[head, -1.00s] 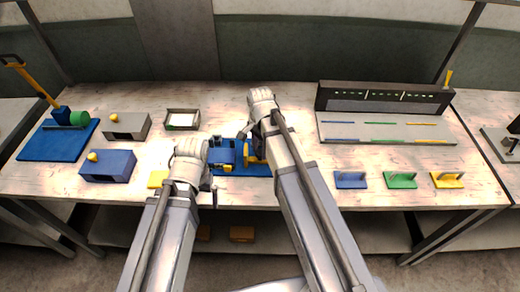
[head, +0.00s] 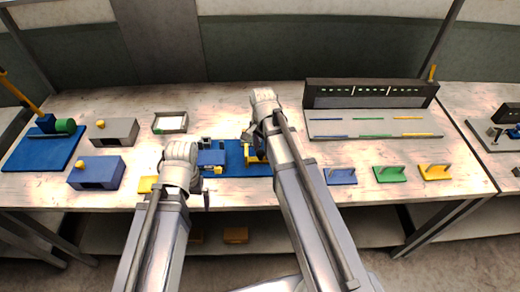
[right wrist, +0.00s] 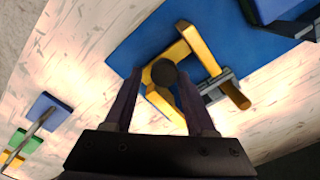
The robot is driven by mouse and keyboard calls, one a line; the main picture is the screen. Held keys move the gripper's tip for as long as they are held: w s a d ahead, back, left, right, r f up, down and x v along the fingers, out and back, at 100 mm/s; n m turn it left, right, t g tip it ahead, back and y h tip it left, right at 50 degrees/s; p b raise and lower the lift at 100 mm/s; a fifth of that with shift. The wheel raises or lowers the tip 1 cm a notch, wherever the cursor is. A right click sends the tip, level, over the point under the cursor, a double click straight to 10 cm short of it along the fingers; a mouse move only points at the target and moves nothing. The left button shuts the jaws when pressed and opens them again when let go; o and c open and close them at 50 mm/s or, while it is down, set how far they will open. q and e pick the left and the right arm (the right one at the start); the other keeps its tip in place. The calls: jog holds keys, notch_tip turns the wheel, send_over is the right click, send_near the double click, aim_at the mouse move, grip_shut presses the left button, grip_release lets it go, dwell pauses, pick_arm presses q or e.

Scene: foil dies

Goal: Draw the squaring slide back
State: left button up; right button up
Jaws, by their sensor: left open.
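The squaring slide appears to be the yellow frame (right wrist: 200,50) with a dark round knob (right wrist: 164,72), on a blue base plate (right wrist: 235,25) in the right wrist view. In the head view the yellow part (head: 249,154) is partly hidden by my right arm, on the blue base (head: 234,171). My right gripper (right wrist: 160,85) has its two fingers apart, one on each side of the knob, with gaps showing; contact cannot be made out. My left gripper (head: 206,193) is open at the left front of the blue fixture, its fingers hard to see.
Blue (head: 97,170) and grey boxes (head: 114,131), a small tray (head: 170,123) and a yellow block (head: 147,184) are on the left. A blue mat with a lever tool (head: 42,148) lies further left. A dark rack (head: 370,94) and small coloured stands (head: 390,174) are on the right.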

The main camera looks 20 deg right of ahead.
jog(key=shift+o, duration=0.9)
jog(key=shift+a, duration=0.1)
notch_tip(320, 180, up, 8)
jog(key=p, duration=0.8)
jog(key=shift+f, duration=0.2)
notch_tip(320, 180, down, 8)
jog(key=b, duration=0.8)
jog(key=shift+r, duration=0.15)
